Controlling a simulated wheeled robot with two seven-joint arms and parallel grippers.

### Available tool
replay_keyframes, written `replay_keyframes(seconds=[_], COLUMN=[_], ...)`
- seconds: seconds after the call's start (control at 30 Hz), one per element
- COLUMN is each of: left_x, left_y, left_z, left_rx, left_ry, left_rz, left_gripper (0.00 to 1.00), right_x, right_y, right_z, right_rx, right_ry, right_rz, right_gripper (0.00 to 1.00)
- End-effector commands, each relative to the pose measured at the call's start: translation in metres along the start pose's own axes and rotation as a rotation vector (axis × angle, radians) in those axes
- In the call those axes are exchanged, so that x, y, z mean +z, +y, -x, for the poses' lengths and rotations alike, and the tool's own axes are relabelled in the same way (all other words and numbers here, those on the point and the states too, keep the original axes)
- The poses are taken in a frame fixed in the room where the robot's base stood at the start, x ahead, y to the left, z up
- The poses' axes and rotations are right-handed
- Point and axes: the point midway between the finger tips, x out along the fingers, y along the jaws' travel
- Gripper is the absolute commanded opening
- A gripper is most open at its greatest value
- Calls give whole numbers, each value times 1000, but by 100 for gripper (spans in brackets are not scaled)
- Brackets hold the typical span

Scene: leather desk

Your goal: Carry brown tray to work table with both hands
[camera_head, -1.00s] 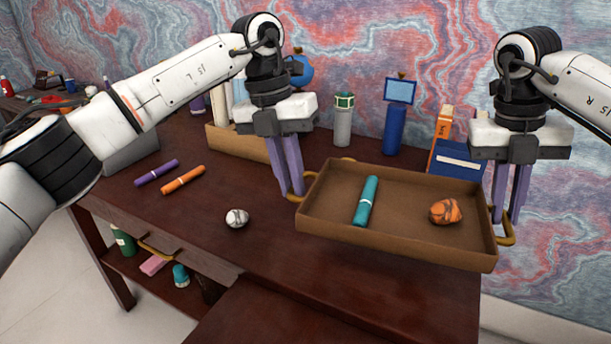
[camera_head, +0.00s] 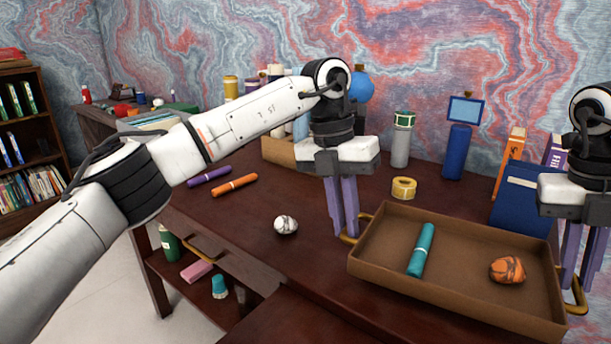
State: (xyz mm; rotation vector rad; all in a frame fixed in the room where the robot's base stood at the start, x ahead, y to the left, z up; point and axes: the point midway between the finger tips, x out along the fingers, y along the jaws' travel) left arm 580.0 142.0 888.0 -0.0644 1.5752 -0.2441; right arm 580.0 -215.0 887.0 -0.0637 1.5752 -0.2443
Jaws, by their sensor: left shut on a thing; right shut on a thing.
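The brown tray (camera_head: 440,298) is at the lower right of the head view, over the dark wooden desk. A teal marker-like cylinder (camera_head: 421,250) and an orange and dark rock (camera_head: 507,270) lie in it. My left gripper (camera_head: 348,238) points down and is shut on the tray's left handle. My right gripper (camera_head: 575,290) points down at the right edge of the view and is shut on the right handle (camera_head: 577,296). Whether the tray touches the desk is hard to tell.
Behind the tray stand a yellow tape roll (camera_head: 404,188), a blue bottle (camera_head: 457,150) and a blue box (camera_head: 520,197). A bookshelf (camera_head: 30,150) and another table (camera_head: 95,125) are at the left.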

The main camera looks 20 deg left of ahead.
Motion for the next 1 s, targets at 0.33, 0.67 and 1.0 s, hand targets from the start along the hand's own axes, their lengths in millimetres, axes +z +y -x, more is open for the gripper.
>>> replay_keyframes(seconds=[0.33,0.67,1.0], left_x=[0,0,0], left_y=[6,11,12], left_z=[-16,-37,-48], left_rx=[5,5,5], left_ry=[0,-1,0], left_rz=[6,6,5], left_gripper=[0,0,29], right_x=[0,0,0], right_y=[0,4,7], right_z=[-17,-38,-48], right_rx=[-5,-5,-4], right_ry=[1,1,1], right_rz=[-6,-6,-5], right_gripper=[0,0,29])
